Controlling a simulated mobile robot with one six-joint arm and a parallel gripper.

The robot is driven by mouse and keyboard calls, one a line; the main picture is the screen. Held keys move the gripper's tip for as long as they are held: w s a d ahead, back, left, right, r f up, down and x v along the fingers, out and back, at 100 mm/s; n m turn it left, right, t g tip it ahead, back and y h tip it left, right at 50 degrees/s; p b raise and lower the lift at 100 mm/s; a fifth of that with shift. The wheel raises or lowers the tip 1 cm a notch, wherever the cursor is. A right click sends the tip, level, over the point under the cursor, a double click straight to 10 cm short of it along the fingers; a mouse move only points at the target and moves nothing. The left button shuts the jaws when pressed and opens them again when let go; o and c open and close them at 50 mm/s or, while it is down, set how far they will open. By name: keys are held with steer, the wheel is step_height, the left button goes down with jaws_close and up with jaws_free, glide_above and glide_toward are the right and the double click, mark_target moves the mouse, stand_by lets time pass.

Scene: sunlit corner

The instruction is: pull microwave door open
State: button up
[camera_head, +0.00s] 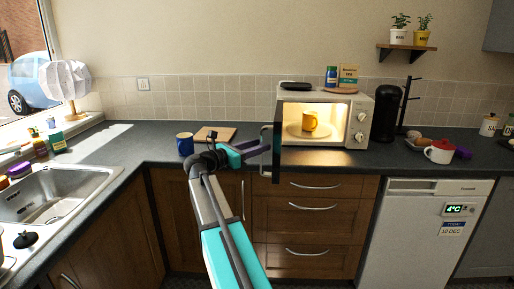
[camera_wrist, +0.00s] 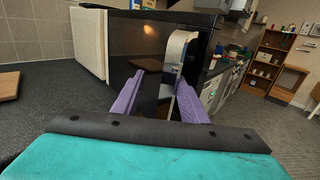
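The white microwave (camera_head: 357,122) stands on the counter with its lit inside showing. Its dark door (camera_head: 277,150) is swung wide open towards me, nearly edge-on in the head view. The silver door handle (camera_head: 265,152) is on the door's left face. My gripper (camera_head: 268,141) is at the handle. In the wrist view the two purple fingers of my gripper (camera_wrist: 160,80) are spread apart, with the curved handle (camera_wrist: 178,48) between them, nearer the right finger. A gap shows between the left finger and the handle. The dark door face (camera_wrist: 145,42) lies just beyond.
A blue mug (camera_head: 185,144) and a wooden board (camera_head: 216,133) are on the counter left of the door. A black coffee machine (camera_head: 386,113) stands right of the microwave. Drawers (camera_head: 312,220) are below.

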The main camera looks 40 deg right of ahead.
steer(key=shift+a+f, duration=0.1)
steer(key=shift+a, duration=0.05)
steer(key=a+b, duration=0.1)
steer(key=a, duration=1.2)
steer(key=shift+w+a, duration=0.2)
steer(key=shift+a, duration=0.1)
stand_by(0.4)
